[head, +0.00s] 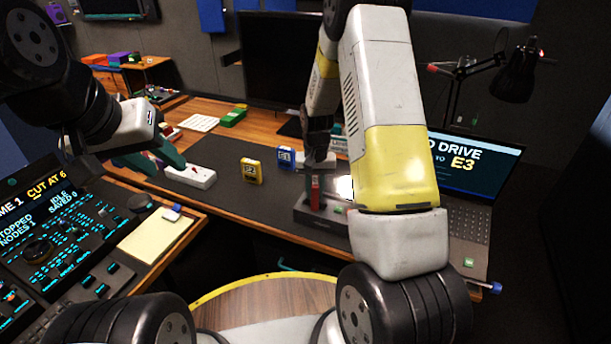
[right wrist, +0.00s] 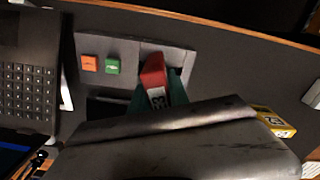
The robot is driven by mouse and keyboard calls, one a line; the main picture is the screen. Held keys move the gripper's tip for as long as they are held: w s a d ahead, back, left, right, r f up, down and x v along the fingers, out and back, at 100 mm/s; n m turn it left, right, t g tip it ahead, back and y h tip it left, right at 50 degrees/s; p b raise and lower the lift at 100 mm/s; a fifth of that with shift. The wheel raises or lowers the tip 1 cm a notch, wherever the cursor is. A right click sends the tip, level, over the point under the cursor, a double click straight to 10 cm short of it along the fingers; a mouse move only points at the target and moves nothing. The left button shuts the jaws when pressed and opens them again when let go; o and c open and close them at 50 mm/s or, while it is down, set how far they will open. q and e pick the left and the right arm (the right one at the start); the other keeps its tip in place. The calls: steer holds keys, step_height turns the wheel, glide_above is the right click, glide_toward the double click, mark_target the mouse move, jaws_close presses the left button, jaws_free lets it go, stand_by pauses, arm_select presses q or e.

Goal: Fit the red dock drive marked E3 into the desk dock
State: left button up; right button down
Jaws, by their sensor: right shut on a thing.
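The red dock drive (head: 315,190) is between the green fingers of my right gripper (head: 318,172), at the desk dock (head: 330,217). In the right wrist view the red drive (right wrist: 153,72) shows a pale label, tilted and hard to read. It is at the dark opening of the grey dock (right wrist: 120,48); I cannot tell how deep it sits. My right gripper (right wrist: 158,98) is shut on it. My left gripper (head: 168,168) is open and empty, beside a white power strip (head: 190,176) at the desk's left.
The dock carries an orange button (right wrist: 89,63) and a green button (right wrist: 112,66). A laptop (head: 470,165) showing E3 stands at the right. A control console (head: 60,240) is at the left.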

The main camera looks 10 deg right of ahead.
steer(key=c, duration=1.3)
jaws_free()
steer(key=shift+f, duration=0.1)
steer(key=shift+o, duration=0.2)
step_height(320, 180, up, 12)
steer(key=shift+f, duration=0.1)
steer(key=s+r+t, duration=0.2)
steer(key=s+r, duration=0.3)
steer(key=r, duration=0.4)
steer(key=s+a+r+n+t+y, duration=0.1)
steer(key=s+r+t, duration=0.1)
steer(key=s+r, duration=0.3)
steer(key=s+a+r+n+t+y, duration=0.1)
steer(key=s+r, duration=0.4)
steer(key=s, duration=0.9)
steer(key=shift+a+r+n+t, duration=0.15)
steer(key=shift+r+n+t, duration=0.2)
steer(key=shift+n+t, duration=0.2)
steer(key=shift+s, duration=0.1)
